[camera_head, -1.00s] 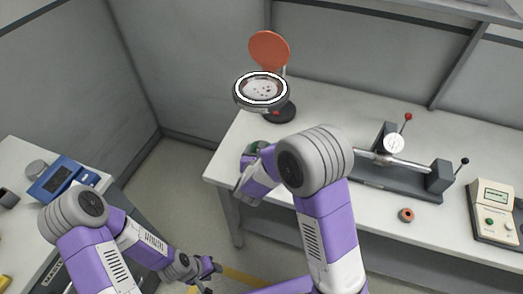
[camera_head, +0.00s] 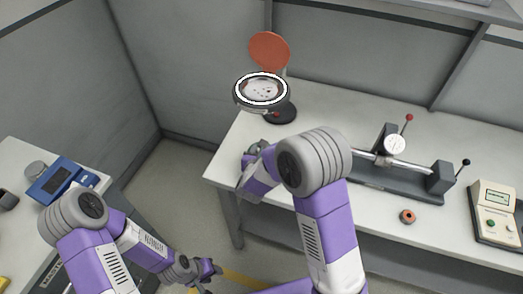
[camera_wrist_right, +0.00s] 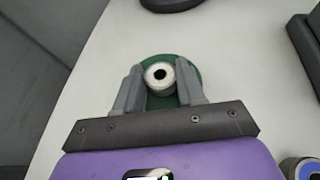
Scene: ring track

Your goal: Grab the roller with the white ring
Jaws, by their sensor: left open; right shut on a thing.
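The roller with the white ring (camera_wrist_right: 159,75) stands end-up on a round green base in the right wrist view. Its pale end has a dark hole in the middle. My right gripper (camera_wrist_right: 159,88) has one finger on each side of the roller and is shut on it. In the head view my right gripper (camera_head: 254,158) is at the bench's left front corner, partly behind its own wrist, and the roller cannot be made out clearly. My left gripper (camera_head: 207,272) is open and empty, low down between the two benches.
A magnifier lamp (camera_head: 262,90) with a white rim stands behind my right gripper. A fixture with a shaft (camera_head: 400,163), an orange-ringed roller (camera_head: 407,216) and a meter box (camera_head: 494,210) are to the right. Another roller, blue inside (camera_wrist_right: 301,169), lies near my right gripper.

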